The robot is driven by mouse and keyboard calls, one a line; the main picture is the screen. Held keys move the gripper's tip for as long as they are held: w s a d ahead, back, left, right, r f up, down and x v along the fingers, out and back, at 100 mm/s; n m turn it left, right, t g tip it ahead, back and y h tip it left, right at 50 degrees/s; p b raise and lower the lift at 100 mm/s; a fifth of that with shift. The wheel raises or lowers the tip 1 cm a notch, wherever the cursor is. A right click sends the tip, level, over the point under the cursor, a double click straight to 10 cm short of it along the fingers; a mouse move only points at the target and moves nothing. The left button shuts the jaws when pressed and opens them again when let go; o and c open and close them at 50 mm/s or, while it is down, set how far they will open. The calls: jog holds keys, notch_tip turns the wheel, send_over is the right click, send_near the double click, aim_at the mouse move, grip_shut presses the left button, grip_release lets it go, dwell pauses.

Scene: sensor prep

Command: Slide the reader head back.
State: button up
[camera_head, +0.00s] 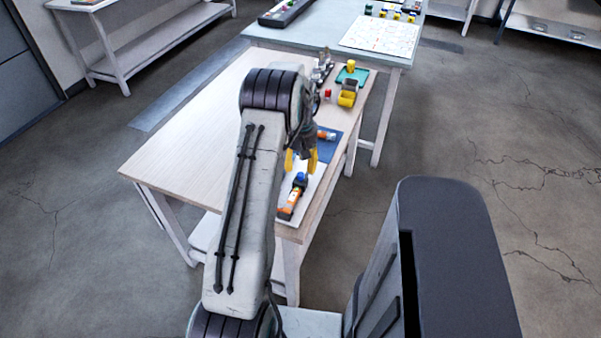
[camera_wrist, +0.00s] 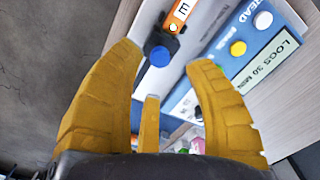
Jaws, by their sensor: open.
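An orange and black device with a blue round cap lies on a white plate near the table's front right edge; I cannot tell for sure which part is the reader head. Its orange body (camera_head: 288,205) and blue cap (camera_head: 300,177) show in the head view. In the wrist view the orange body (camera_wrist: 180,14) is at the top and the blue cap (camera_wrist: 160,56) is ahead, between the fingertips in the picture. My gripper (camera_head: 301,161) has yellow fingers, spread apart and empty; they also show in the wrist view (camera_wrist: 165,68). Contact with the cap is not visible.
A blue panel (camera_wrist: 215,76) with a yellow dot, a white dot and a label lies beside the white plate. Another orange item (camera_head: 326,135) lies on the blue area. The table's left half (camera_head: 190,150) is clear.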

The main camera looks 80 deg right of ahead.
aim_at(301, 174)
jog(key=shift+f, duration=2.25)
grip_shut()
